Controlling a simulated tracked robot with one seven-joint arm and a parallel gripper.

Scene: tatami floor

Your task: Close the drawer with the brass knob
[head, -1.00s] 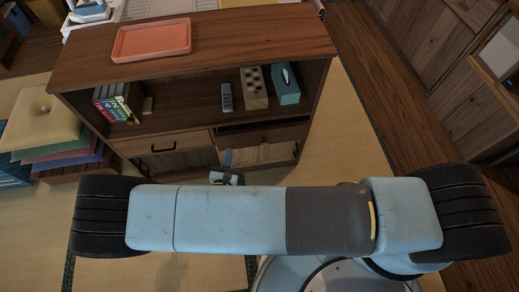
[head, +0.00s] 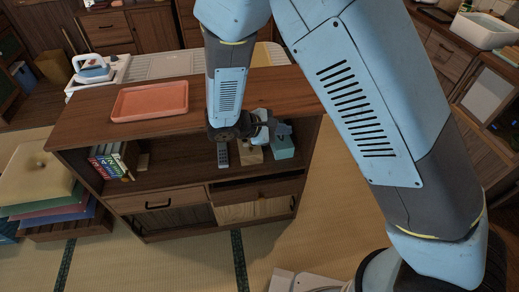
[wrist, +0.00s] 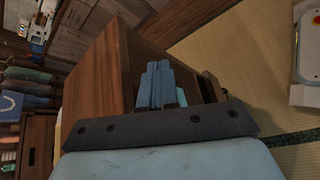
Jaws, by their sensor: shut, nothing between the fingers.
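The wooden cabinet (head: 75,132) stands ahead. Its right drawer (head: 277,189) carries a small knob, too small to tell its colour, and a dark gap above the front shows it partly pulled out. The left drawer (head: 135,205) has a black bar handle and looks flush. My gripper (head: 282,129) is shut and empty, in front of the cabinet's open shelf and above the right drawer, apart from it.
A coral tray (head: 150,101) lies on the cabinet top. Books (head: 108,160), a remote (head: 223,155) and a teal tissue box (head: 283,149) stand on the shelf. Stacked cushions (head: 40,185) are at the left.

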